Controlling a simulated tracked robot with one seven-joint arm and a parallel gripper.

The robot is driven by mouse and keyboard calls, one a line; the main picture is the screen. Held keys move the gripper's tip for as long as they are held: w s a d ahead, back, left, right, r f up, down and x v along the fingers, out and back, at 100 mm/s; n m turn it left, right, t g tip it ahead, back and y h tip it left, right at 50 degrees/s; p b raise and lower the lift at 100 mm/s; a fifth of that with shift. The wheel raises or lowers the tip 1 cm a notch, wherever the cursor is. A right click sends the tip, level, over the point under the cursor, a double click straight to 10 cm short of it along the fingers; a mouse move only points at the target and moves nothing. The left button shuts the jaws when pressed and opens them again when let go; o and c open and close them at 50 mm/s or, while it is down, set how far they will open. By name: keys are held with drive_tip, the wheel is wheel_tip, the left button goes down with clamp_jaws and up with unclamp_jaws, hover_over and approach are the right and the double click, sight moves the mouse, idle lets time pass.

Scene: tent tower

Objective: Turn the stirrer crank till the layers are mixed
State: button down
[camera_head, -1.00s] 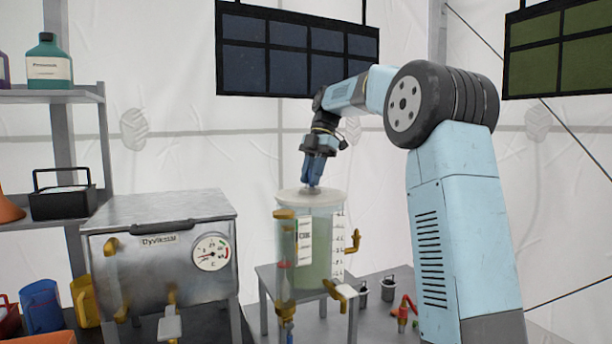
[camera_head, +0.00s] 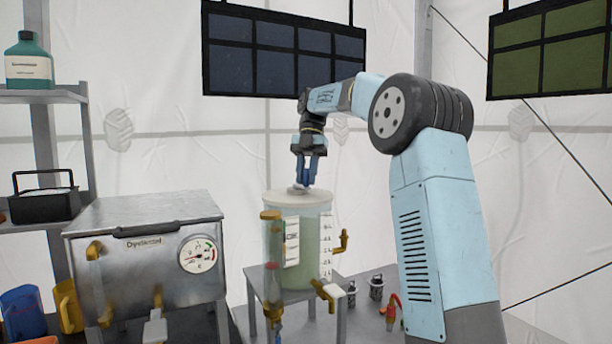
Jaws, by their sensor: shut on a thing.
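The mixing vessel (camera_head: 300,250) is a clear cylinder with a pale lid, standing on a small grey table (camera_head: 262,292). The liquid in it looks a fairly even pale green; I cannot make out separate layers. A white scale runs down its side. My gripper (camera_head: 305,178) points down above the middle of the lid and is shut on the stirrer crank (camera_head: 298,189), of which only a small pale part shows. My fingers hide most of the crank.
A steel box with a gauge (camera_head: 150,255) stands left of the vessel. Brass taps (camera_head: 328,291) stick out from the vessel's front and right side. Small dark canisters (camera_head: 376,287) and a red-handled fitting (camera_head: 393,308) are to the right. A shelf (camera_head: 45,96) is at far left.

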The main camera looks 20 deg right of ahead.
drive_tip(key=c, duration=0.9)
unclamp_jaws()
drive_tip(key=shift+c, duration=0.2)
